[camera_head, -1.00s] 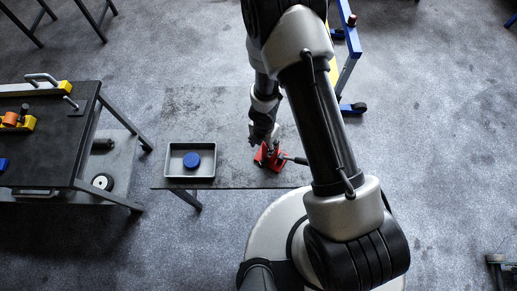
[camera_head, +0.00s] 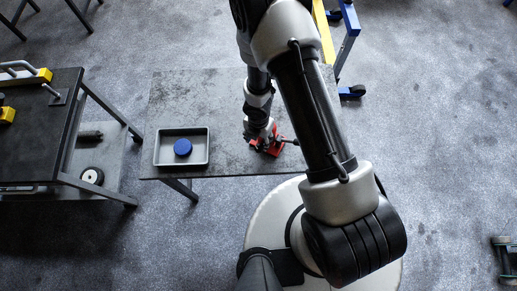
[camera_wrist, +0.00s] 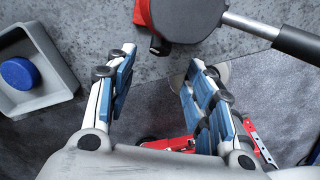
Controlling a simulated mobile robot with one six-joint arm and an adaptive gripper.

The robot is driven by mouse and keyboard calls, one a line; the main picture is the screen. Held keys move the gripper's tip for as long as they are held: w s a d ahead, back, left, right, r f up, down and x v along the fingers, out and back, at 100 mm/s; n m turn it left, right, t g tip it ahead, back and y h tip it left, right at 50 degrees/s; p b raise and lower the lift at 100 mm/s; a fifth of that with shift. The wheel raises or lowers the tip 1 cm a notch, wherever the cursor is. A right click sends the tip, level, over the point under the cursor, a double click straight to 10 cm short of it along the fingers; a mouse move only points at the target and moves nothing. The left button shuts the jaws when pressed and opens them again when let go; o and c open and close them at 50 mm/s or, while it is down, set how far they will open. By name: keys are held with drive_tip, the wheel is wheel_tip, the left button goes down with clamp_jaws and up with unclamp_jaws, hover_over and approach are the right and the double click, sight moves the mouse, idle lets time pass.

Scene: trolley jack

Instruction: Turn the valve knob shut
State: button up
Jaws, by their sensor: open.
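A red jack (camera_head: 274,149) stands on the dark worktable (camera_head: 210,98), partly hidden by my arm. In the wrist view it shows at the top edge as a red part (camera_wrist: 143,14) beside a black round part (camera_wrist: 187,18), with a silver rod and black-gripped handle (camera_wrist: 298,44) reaching right. I cannot tell the valve knob apart for sure. My gripper (camera_wrist: 157,62) is open, its blue-padded fingers apart with nothing held between them. The fingertips are just below the black round part in the wrist picture. In the head view my gripper is at the jack, its fingers not clear.
A grey tray (camera_head: 158,151) with a blue round piece (camera_head: 183,147) stands left of the jack. A black cart (camera_head: 40,125) stands farther left. Red metal parts (camera_wrist: 260,146) show low in the wrist view, partly hidden. Bare tabletop lies between tray and jack.

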sight(259, 148)
wheel_tip(259, 148, down, 8)
drive_tip(key=b, duration=0.7)
drive_tip(key=shift+f, duration=0.2)
drive_tip(key=shift+r, duration=0.1)
drive_tip(key=shift+c, duration=0.5)
drive_tip(key=c, duration=1)
